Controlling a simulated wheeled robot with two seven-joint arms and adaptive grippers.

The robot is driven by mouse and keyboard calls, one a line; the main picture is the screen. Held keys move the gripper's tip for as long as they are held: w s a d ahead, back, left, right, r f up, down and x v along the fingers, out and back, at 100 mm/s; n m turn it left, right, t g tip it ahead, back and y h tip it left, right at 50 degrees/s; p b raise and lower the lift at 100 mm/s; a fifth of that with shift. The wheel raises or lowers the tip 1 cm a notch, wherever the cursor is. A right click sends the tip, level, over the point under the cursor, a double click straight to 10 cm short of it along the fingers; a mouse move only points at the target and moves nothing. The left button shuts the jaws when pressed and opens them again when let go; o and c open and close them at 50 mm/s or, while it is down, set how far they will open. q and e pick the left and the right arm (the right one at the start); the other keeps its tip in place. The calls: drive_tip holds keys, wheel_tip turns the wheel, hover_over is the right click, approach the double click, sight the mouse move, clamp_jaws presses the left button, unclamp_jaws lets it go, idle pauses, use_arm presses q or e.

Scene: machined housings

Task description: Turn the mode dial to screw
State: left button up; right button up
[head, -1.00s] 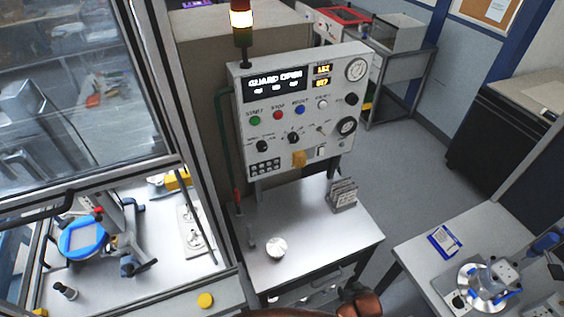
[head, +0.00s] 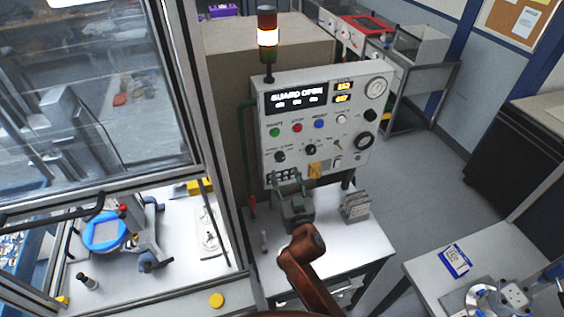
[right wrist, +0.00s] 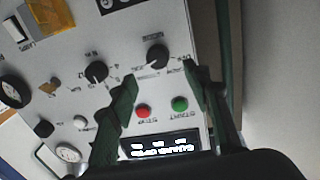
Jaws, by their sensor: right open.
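The grey control panel (head: 345,118) stands upright on a steel table. Two black pointer dials sit in its lower half: a left dial (head: 280,157) and a middle dial (head: 310,150). Their labels are too small to read, so I cannot tell which is the mode dial. My right gripper (head: 287,178) is open and empty, its fingers raised just below the left dial. In the right wrist view the panel appears upside down; the left dial (right wrist: 157,57) lies between and beyond the green fingertips (right wrist: 159,73), apart from them. The middle dial (right wrist: 97,72) is outside them. My left gripper is not in view.
Green (head: 275,132), red (head: 298,127) and blue (head: 319,124) buttons sit above the dials. A grey rack (head: 356,206) stands on the table (head: 345,245). The display reads GUARD OPEN.

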sight(281, 159)
drive_tip(key=p+x, duration=0.1)
drive_tip(key=x, duration=0.6)
drive_tip(key=shift+f, duration=0.1)
drive_tip(key=c, duration=1.2)
